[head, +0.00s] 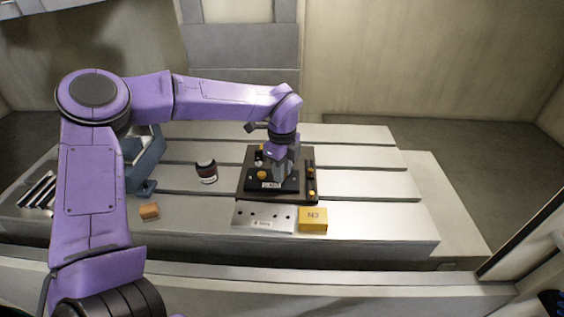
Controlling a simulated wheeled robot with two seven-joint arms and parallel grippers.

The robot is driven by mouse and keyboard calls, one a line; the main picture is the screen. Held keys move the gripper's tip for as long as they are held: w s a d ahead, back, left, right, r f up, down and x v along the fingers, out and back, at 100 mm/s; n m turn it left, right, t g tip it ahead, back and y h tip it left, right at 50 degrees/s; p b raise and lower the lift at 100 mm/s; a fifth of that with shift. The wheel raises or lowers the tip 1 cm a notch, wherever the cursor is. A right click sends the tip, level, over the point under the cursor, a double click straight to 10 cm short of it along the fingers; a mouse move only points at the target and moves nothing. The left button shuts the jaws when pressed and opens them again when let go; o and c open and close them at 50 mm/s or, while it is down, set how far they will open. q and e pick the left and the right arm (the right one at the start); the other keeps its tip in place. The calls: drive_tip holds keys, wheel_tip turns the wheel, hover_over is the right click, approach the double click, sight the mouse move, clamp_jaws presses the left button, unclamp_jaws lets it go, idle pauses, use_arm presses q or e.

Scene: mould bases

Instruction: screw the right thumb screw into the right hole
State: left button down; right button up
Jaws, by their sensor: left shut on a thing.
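A black mould base (243,189) lies on the slotted metal table, with a smaller dark block carrying a white label (271,185) on it. An orange thumb screw (261,175) stands at the left of this block. My left gripper (284,174) points down over the right part of the block. It is shut on what seems to be the right thumb screw, which the fingers hide. The right hole is hidden too, so I cannot tell how the screw sits in it. My right gripper is not in view.
In front lie a metal plate with holes (250,222) and a yellow N3 box (313,219). The table's right is clear.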

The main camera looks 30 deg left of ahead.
use_arm(q)
drive_tip(key=shift+s+r+m+p, duration=0.15)
drive_tip(key=shift+m+p, duration=0.15)
drive_tip(key=shift+m, duration=0.9)
drive_tip(key=shift+f, duration=0.3)
drive_tip(key=shift+r+m, duration=0.1)
drive_tip(key=shift+m, duration=0.2)
drive_tip(key=m+p, duration=0.5)
drive_tip(key=m, duration=0.2)
drive_tip(key=shift+r+p, duration=0.15)
drive_tip(key=shift+p, duration=0.15)
drive_tip(key=shift+m, duration=0.6)
drive_tip(key=shift+f+m, duration=0.3)
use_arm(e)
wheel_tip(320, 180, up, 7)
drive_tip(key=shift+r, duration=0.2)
